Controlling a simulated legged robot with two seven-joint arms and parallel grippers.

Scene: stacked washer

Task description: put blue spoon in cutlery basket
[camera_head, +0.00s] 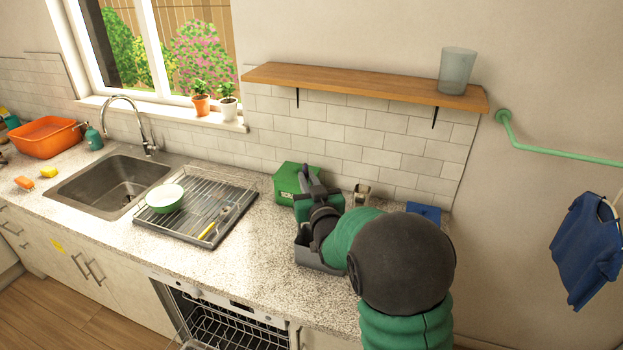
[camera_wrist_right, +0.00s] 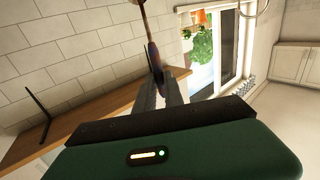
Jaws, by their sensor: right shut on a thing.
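In the right wrist view my right gripper (camera_wrist_right: 168,92) is shut on a spoon (camera_wrist_right: 154,58) with a dark bluish handle. The spoon sticks out beyond the fingertips, its head at the top edge of the picture. In the head view my right gripper (camera_head: 309,180) is raised above the counter, beside a green box. A grey open container (camera_head: 308,256), which looks like the cutlery basket, stands on the counter below my right wrist. My right arm hides much of it and its inside cannot be seen. My left gripper is not in view.
A wire dish rack (camera_head: 178,232) holds a green bowl (camera_head: 165,198) and a yellow-handled utensil (camera_head: 207,230). The green box (camera_head: 284,181) and a small metal holder (camera_head: 361,193) stand near the wall. A shelf (camera_head: 350,83) with a cup (camera_head: 457,70) hangs above. The dishwasher (camera_head: 215,318) below is open.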

